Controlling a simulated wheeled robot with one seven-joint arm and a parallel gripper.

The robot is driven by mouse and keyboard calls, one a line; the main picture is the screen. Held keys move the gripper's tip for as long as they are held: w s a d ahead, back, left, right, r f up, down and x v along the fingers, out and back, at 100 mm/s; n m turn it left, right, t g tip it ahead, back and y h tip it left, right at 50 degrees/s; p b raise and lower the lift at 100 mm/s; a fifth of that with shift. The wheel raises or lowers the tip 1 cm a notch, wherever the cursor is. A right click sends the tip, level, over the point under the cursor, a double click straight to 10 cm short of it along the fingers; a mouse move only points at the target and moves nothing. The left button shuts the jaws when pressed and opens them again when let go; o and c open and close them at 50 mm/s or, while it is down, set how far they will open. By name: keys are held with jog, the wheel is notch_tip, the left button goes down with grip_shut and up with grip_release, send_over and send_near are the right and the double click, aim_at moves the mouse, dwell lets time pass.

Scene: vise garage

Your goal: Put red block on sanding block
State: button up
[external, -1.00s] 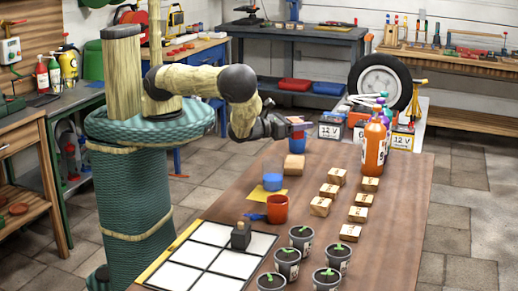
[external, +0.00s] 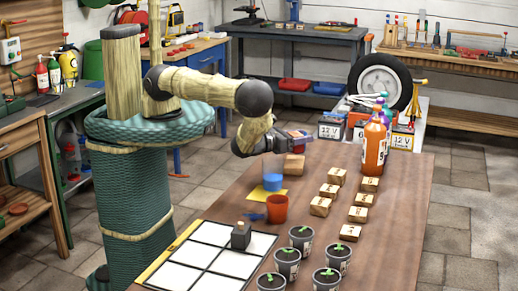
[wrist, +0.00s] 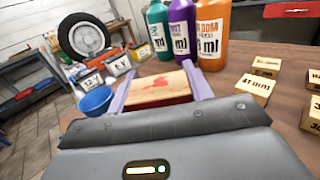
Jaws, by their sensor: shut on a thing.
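My gripper (external: 298,135) is shut on a block and holds it above the far part of the brown table. In the wrist view the purple fingers (wrist: 160,92) grip both sides of this red block (wrist: 160,101), which shows a tan top with a red mark and a red near face. In the external view it is small, with some red showing. A plain tan block (external: 294,166), possibly the sanding block, lies on the table just below the gripper. I cannot make it out separately in the wrist view.
A blue cup (external: 272,182) on a yellow sheet and an orange-red cup (external: 277,209) stand nearer. Several labelled wooden blocks (external: 320,206) and bottles (external: 374,148) stand to the right. Potted seedlings (external: 302,239) and a white grid board (external: 180,275) occupy the front.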

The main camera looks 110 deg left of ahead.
aim_at(300, 147)
jog(key=shift+f, duration=1.85)
jog(key=shift+f, duration=0.15)
jog(key=o, duration=1.1)
jog(key=shift+c, duration=0.2)
jog(key=shift+r+p, duration=0.25)
jog(key=shift+p, duration=0.05)
jog(key=b+v, duration=0.1)
jog(key=v, duration=1)
jog(key=shift+d, duration=0.1)
jog(key=shift+s+d, duration=0.3)
jog(key=shift+s, duration=0.15)
